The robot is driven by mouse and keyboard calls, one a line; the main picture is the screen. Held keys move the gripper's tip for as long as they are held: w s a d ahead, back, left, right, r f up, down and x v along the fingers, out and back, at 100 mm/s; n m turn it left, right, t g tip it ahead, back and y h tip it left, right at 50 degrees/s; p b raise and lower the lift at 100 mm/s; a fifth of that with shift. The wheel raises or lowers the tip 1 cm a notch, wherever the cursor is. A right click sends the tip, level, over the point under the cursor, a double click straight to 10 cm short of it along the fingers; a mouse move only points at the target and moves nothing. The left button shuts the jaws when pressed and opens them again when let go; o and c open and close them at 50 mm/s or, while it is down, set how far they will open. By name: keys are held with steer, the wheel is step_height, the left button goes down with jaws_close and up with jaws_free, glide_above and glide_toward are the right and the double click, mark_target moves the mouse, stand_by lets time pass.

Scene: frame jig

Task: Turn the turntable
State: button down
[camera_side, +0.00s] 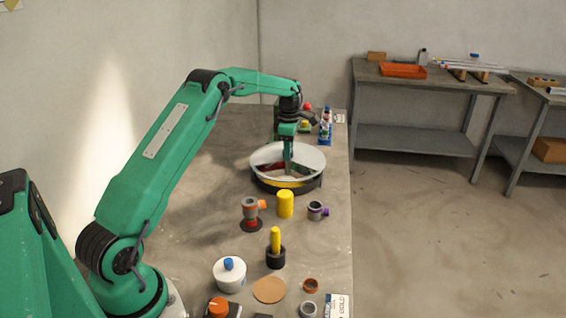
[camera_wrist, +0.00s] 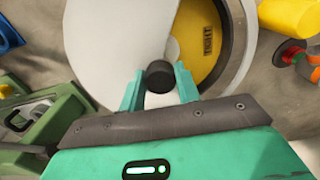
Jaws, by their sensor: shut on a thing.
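The turntable (camera_side: 314,158) is a round piece with a white top and a dark base, on the workbench below my gripper (camera_side: 288,168). A yellow part shows at its front through a gap in the white top. In the wrist view the white disc (camera_wrist: 112,40) covers the left side, and a yellow area with a small dark label shows at right. The knob is hidden in the side view.
Close in front of the turntable stand a yellow cylinder (camera_side: 285,204), a grey and orange fitting (camera_side: 250,208) and a grey and purple one (camera_side: 316,211). A yellow peg in a black holder (camera_side: 275,258) and a white pot (camera_side: 229,276) are nearer. Small coloured items (camera_side: 325,127) stand behind.

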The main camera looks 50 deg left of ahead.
stand_by(0.4)
steer(key=c, duration=1)
jaws_free()
steer(key=shift+r, duration=3.9)
